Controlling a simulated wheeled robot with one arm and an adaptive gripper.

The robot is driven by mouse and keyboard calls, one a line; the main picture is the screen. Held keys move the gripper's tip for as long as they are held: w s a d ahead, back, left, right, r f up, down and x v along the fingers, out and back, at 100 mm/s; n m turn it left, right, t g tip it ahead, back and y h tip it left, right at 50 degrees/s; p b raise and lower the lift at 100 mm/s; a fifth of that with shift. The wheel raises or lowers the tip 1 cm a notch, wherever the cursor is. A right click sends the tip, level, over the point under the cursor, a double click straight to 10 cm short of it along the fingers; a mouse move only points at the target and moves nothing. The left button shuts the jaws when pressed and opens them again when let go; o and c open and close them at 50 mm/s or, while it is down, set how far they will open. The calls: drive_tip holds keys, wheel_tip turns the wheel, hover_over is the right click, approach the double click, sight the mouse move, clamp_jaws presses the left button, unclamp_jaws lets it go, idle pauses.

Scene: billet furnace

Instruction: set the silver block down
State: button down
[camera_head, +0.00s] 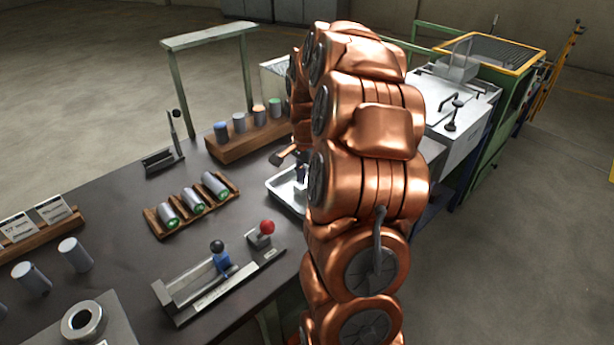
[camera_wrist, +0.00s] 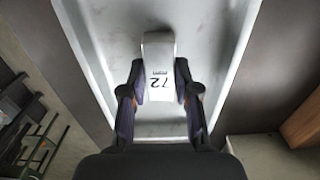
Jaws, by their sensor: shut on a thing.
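The silver block (camera_wrist: 159,50) is pale, with a "72" printed on its face. In the wrist view it stands out between the two dark fingers of my gripper (camera_wrist: 160,82), which are shut on its sides. Behind it lies the floor of a light metal tray (camera_wrist: 82,48). I cannot tell whether the block touches the tray floor. In the head view the tray (camera_head: 277,187) lies at the right side of the dark table, partly behind my copper arm. My gripper is mostly hidden there, and the block cannot be made out.
A wooden rack with several cylinders (camera_head: 246,145) stands behind the tray. A smaller rack (camera_head: 186,214) holds cylinders lying down to the left. A white machine (camera_head: 462,115) stands to the right.

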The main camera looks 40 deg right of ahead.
sight(306, 182)
drive_tip(key=shift+f, duration=0.1)
drive_tip(key=c, duration=0.8)
unclamp_jaws()
drive_tip(key=shift+c, duration=0.2)
wheel_tip(306, 182, up, 12)
drive_tip(key=b, duration=0.2)
drive_tip(key=shift+a, duration=0.15)
